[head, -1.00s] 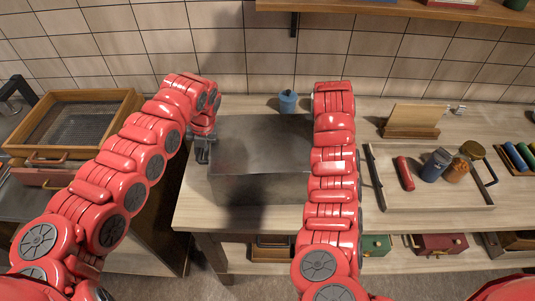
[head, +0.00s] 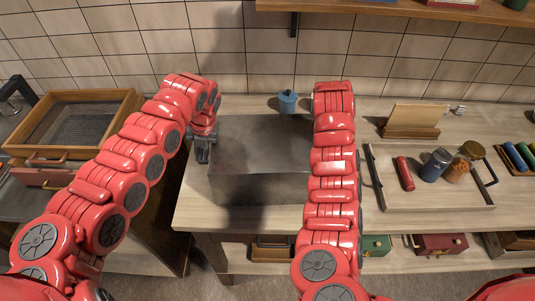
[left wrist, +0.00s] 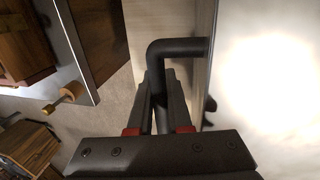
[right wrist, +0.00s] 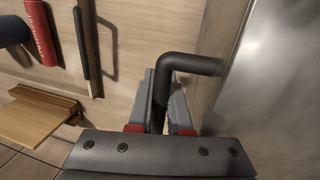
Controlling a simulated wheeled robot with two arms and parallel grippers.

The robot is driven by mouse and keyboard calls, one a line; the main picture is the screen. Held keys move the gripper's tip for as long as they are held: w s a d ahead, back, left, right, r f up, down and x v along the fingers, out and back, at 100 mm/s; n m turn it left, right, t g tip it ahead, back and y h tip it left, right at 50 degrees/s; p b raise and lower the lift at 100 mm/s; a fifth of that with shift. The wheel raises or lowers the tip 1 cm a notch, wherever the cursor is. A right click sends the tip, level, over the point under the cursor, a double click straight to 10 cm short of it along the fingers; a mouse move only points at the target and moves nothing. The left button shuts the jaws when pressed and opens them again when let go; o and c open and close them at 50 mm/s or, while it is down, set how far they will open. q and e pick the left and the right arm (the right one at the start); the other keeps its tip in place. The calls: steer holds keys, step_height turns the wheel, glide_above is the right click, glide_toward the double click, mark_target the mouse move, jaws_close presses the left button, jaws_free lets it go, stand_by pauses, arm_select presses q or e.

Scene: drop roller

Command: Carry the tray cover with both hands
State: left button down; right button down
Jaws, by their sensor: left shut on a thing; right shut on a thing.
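The tray cover (head: 260,165) is a grey metal box shape at the left part of the wooden table, between my two arms in the head view. My left gripper (head: 203,155) is at its left side; in the left wrist view the gripper (left wrist: 163,100) is shut on a black bent handle (left wrist: 180,47) of the cover. In the right wrist view my right gripper (right wrist: 160,100) is shut on the black handle (right wrist: 190,62) on the other side. In the head view my right arm hides that gripper and handle. I cannot tell whether the cover touches the table.
A blue pot (head: 288,101) stands behind the cover.

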arm_select(q)
steer(key=shift+r, duration=0.1)
arm_select(e)
steer(key=shift+r, duration=0.1)
